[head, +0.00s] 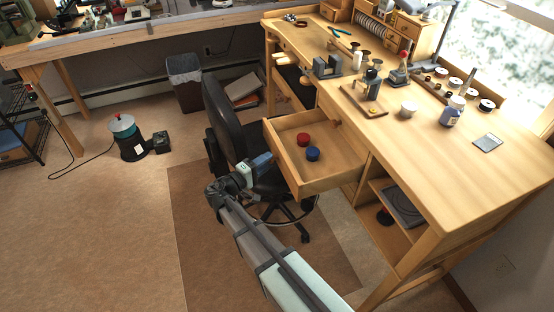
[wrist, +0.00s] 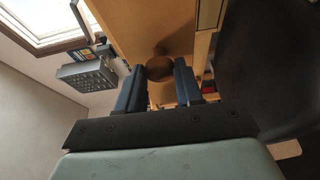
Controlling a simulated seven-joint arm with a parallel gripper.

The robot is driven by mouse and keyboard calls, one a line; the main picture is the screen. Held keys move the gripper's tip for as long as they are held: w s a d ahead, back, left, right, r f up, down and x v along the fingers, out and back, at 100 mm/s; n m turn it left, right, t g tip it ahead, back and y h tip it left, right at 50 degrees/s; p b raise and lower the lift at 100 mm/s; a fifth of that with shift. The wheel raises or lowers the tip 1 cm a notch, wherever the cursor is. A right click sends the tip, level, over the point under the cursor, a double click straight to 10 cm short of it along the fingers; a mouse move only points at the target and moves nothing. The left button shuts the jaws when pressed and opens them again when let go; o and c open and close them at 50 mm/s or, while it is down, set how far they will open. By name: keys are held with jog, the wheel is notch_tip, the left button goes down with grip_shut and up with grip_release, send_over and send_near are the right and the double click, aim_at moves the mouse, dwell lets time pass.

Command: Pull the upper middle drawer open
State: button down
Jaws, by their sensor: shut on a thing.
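The upper middle drawer (head: 325,184) of the wooden workbench stands pulled out, well clear of the bench front. A red round item (head: 303,139) and a blue round item (head: 313,154) lie inside it. My gripper (head: 266,160) is at the drawer's front face in the head view, where the grip itself is too small to make out. In the wrist view, my gripper's two blue fingers (wrist: 159,88) are on either side of a dark round knob (wrist: 160,68) on the wooden front, shut on it. The knob is partly hidden by the fingers.
A black office chair (head: 226,125) stands right beside the drawer and my gripper, on a brown mat (head: 200,215). Tools and bottles crowd the bench top (head: 445,165). Open shelves (head: 398,222) are to the drawer's right. The floor at left is mostly clear.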

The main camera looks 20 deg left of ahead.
jog(key=shift+s+a, duration=0.8)
jog(key=c, duration=0.7)
grip_release()
jog(key=shift+c, duration=0.2)
jog(key=v, duration=1.4)
jog(key=shift+w, duration=0.1)
